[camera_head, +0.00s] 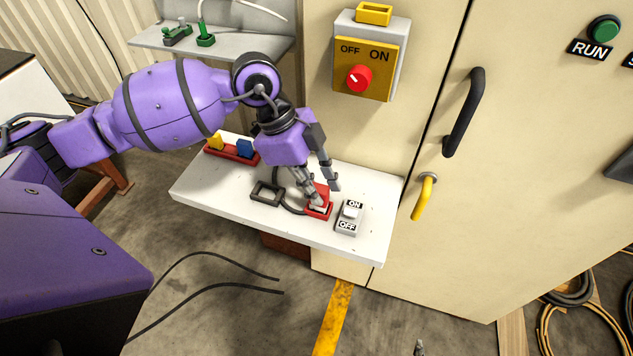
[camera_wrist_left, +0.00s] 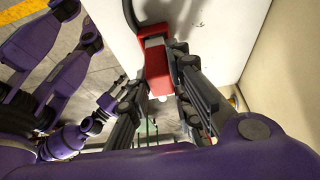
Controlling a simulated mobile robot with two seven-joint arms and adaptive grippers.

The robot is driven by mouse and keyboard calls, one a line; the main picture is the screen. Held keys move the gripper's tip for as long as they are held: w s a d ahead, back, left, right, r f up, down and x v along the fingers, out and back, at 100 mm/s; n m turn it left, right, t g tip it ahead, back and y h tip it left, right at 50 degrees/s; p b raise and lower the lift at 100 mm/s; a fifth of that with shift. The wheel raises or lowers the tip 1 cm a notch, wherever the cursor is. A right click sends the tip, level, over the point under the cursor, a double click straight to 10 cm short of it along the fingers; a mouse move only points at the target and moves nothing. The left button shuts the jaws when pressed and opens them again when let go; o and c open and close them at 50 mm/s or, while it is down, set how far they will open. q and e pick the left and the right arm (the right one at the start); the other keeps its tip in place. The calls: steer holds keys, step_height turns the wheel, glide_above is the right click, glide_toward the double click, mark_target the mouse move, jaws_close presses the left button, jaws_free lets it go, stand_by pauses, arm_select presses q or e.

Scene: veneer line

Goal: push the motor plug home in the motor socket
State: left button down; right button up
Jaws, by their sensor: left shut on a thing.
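My left gripper (camera_head: 325,190) reaches down to the white shelf and is shut on the red motor plug (camera_wrist_left: 158,74). In the left wrist view the red plug body sits between the two dark fingers (camera_wrist_left: 165,75). A grey band shows between the plug body and the red motor socket (camera_wrist_left: 152,30). In the head view the red socket (camera_head: 318,213) stands on the shelf, with the plug above it partly hidden by the fingers. The plug and socket look lined up; how deep the plug sits I cannot tell. My right gripper's jaws cannot be made out clearly.
A grey ON/OFF switch (camera_head: 348,217) stands close right of the socket on the white shelf (camera_head: 375,190). A dark frame (camera_head: 267,194) lies left. A red holder (camera_head: 232,152) carries yellow and blue pieces. The cabinet, with a yellow handle (camera_head: 424,196), bounds the right.

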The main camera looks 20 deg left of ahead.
arm_select(q)
steer(key=shift+f, duration=0.75)
steer(key=c, duration=1.5)
jaws_free()
steer(key=shift+r, duration=0.1)
steer(key=shift+a+r, duration=0.15)
steer(key=shift+r, duration=0.05)
steer(key=v, duration=1.1)
steer(key=shift+s+r, duration=0.1)
steer(key=shift+r, duration=0.15)
